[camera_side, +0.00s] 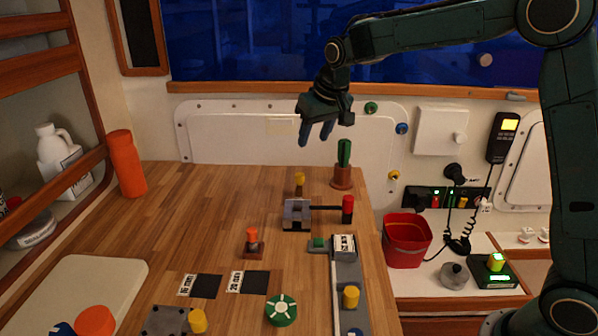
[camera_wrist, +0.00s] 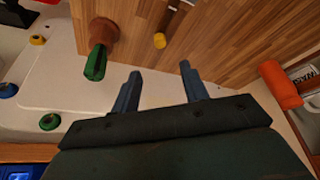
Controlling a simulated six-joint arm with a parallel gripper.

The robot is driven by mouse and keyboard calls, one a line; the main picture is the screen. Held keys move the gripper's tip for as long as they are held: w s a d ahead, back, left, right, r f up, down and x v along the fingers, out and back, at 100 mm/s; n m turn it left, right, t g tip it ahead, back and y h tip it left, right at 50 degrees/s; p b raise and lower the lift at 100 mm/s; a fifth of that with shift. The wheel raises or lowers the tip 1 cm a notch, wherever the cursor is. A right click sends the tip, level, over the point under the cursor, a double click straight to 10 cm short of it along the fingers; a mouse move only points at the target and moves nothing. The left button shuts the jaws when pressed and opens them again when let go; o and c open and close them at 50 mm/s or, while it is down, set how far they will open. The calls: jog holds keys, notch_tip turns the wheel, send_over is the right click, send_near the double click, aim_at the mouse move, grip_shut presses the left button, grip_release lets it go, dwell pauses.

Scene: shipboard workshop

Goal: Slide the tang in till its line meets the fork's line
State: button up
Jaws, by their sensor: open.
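A grey block (camera_side: 297,214) with a slot-like top, which looks like the fork, sits on the wooden bench. Any lines on the two are too small to make out, and how deep the bar sits is not visible. My gripper (camera_side: 316,132) is open and empty, high above the bench's back edge, behind and above the block. In the wrist view my gripper's two fingers (camera_wrist: 160,75) are apart with nothing between them.
An orange-topped peg (camera_side: 253,243) stands in front. An orange bottle (camera_side: 125,163) is at left; a red bucket (camera_side: 407,240) is at right. The bench's left middle is clear.

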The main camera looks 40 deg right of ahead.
aim_at(300, 175)
jog(key=shift+w+f, duration=0.15)
jog(key=shift+f, duration=0.1)
jog(key=x, duration=1.3)
jog(key=shift+f, duration=0.25)
grip_shut()
